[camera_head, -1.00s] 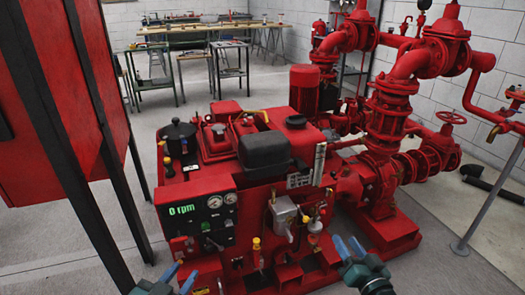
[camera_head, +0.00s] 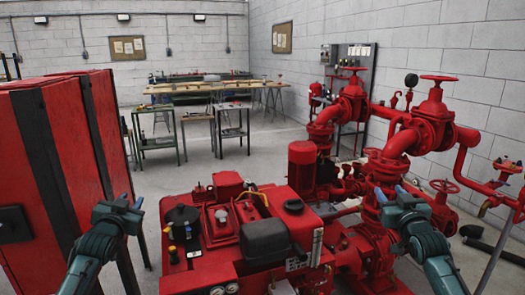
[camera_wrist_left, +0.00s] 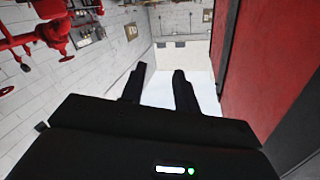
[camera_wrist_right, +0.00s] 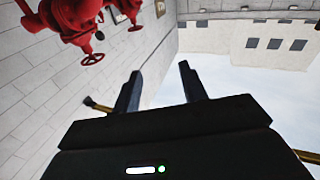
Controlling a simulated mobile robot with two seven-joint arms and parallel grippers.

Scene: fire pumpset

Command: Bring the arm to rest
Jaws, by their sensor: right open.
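My left gripper (camera_head: 131,200) is raised in front of the red cabinet in the head view, its fingers pointing up and away. In the left wrist view its two dark fingers (camera_wrist_left: 158,82) stand apart with nothing between them. My right gripper (camera_head: 391,194) is raised in front of the red pipes at the right of the head view. In the right wrist view its fingers (camera_wrist_right: 160,82) are wide apart and empty. Both forearms come up from the bottom of the head view. Neither gripper appears to touch anything.
The red pump set (camera_head: 215,262) fills the lower middle, with red pipes and valves (camera_head: 400,140) at the right. The red cabinet (camera_head: 65,160) stands close at the left, also in the left wrist view (camera_wrist_left: 265,70). Workbenches (camera_head: 215,90) stand far back beyond open floor.

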